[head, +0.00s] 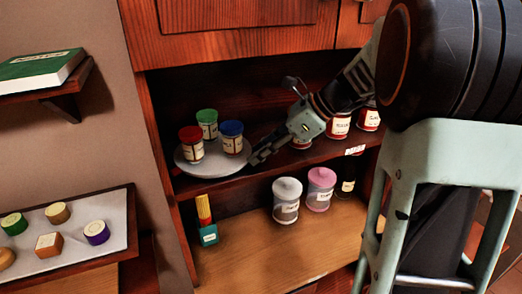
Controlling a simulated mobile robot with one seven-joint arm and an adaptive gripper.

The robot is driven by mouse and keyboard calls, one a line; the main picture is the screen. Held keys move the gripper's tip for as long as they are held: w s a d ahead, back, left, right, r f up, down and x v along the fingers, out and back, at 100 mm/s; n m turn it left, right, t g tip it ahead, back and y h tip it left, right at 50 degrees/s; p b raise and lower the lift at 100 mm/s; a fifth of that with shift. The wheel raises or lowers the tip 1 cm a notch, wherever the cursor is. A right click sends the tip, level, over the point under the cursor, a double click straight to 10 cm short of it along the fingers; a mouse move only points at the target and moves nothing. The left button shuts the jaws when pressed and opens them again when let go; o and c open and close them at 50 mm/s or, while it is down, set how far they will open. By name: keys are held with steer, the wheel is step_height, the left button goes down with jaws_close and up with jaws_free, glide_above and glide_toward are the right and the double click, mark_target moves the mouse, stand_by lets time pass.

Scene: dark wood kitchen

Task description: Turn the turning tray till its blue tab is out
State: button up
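The turning tray (215,170) is a pale grey round disc on the upper shelf of the open cabinet. It bears a jar with a red lid (191,145), one with a green lid (207,124) and one with a blue lid (231,138). No blue tab shows on the visible part of its rim. My gripper (257,157) reaches in from the right, its fingertips at the tray's right edge. I cannot tell whether they touch it. The fingers overlap in this view, so their opening is unclear.
Red-labelled jars (339,126) stand on the same shelf, behind and right of my gripper. A side shelf (75,252) holds several small coloured pieces.

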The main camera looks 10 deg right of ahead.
jaws_close()
